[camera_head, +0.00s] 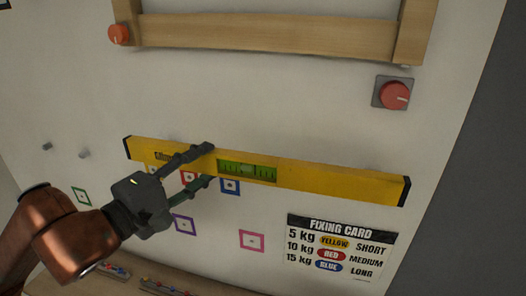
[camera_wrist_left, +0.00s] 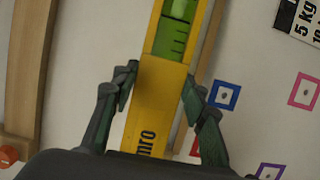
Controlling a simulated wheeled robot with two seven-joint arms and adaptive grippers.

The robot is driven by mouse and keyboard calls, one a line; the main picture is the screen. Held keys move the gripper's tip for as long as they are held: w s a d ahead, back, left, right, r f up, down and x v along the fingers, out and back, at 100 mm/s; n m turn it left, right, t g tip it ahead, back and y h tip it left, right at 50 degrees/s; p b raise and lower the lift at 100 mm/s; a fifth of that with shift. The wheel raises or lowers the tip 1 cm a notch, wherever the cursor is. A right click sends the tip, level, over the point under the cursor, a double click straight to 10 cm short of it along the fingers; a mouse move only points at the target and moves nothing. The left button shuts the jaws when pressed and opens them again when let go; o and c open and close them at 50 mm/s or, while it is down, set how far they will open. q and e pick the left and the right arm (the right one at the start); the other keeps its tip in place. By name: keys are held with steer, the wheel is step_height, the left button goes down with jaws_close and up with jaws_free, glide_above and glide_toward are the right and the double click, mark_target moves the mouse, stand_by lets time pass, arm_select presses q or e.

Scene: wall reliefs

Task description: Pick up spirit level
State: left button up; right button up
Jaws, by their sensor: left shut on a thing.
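The spirit level (camera_head: 320,181) is a long yellow bar with black ends and a green vial window. It lies nearly level across the white wall panel in the head view, its right end slightly lower. My left gripper (camera_head: 207,164) is shut on it, left of the vial, with one finger at the top edge and one at the bottom edge. In the left wrist view the spirit level (camera_wrist_left: 158,88) runs up between the two fingers of my left gripper (camera_wrist_left: 158,90). Whether it touches the wall is hard to tell. My right gripper is not in view.
A wooden frame (camera_head: 265,37) is above, with a red knob (camera_head: 118,34) at its left and another red knob (camera_head: 394,96) on a grey plate. A fixing card (camera_head: 338,247) is at lower right. Coloured squares mark the wall, such as a pink one (camera_head: 251,241). Grey pegs (camera_head: 84,154) stick out at left.

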arm_select(q)
steer(key=shift+s+a+r+b, duration=0.1)
steer(key=shift+s+a+b, duration=0.2)
steer(key=shift+s, duration=0.5)
steer(key=shift+s+a+f+b, duration=0.1)
steer(key=shift+s+a+b, duration=0.15)
steer(key=shift+s, duration=0.6)
steer(key=shift+s+a+r+b, duration=0.1)
steer(key=shift+s+a+b, duration=0.2)
steer(key=shift+s, duration=0.5)
